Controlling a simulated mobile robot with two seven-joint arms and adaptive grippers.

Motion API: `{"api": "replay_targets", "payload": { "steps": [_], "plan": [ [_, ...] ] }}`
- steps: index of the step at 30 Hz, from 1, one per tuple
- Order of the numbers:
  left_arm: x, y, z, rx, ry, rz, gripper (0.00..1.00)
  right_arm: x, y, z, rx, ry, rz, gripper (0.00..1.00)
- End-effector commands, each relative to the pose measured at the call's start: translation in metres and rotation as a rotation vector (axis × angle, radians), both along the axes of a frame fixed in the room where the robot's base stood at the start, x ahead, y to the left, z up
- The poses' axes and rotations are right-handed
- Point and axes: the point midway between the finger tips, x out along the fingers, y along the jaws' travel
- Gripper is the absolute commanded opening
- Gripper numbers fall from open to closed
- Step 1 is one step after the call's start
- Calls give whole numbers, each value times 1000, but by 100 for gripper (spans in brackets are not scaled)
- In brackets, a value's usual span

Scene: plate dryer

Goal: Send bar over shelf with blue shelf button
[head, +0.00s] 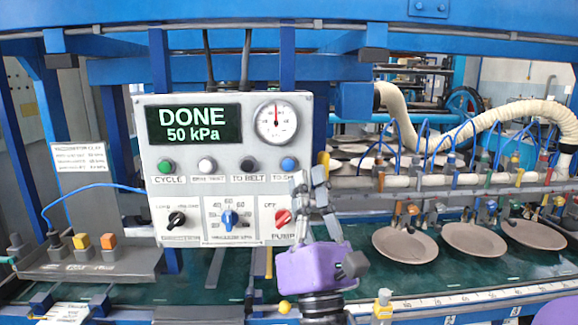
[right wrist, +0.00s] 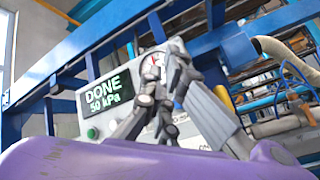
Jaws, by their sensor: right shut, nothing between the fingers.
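The blue shelf button (head: 289,164) is at the right end of the button row on the control panel (head: 180,216); its label is partly covered. My right gripper (head: 311,182) is shut and empty, with its fingertips just right of and below the button; contact is not clear. Its fingers (right wrist: 168,75) also show in the right wrist view, in front of the panel. The panel screen (head: 194,125) reads DONE, 50 kPa. The pale bar (head: 392,182) with coloured fittings and blue hoses is at the right, above several plates (head: 474,239). My left gripper is not in view.
A gauge (head: 276,121) is at the panel's upper right. A green button (head: 165,166) and a red pump knob (head: 283,217) are close by. A grey box with orange and yellow blocks (head: 95,262) stands left. A blue beam (head: 300,20) crosses above. A thick pale hose (head: 490,115) runs behind.

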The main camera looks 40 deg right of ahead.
Motion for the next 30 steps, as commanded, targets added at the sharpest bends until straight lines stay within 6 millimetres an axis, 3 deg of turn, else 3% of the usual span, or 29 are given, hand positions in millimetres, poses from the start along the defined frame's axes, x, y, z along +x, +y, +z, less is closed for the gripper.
{"api": "replay_targets", "payload": {
  "steps": [15, 30],
  "plan": [
    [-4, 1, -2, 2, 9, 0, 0, 57, -35, 1, 0, -2, 1, 0],
    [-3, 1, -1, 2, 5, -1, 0, 64, -40, 1, 1, -1, 0, 0]
  ]
}}
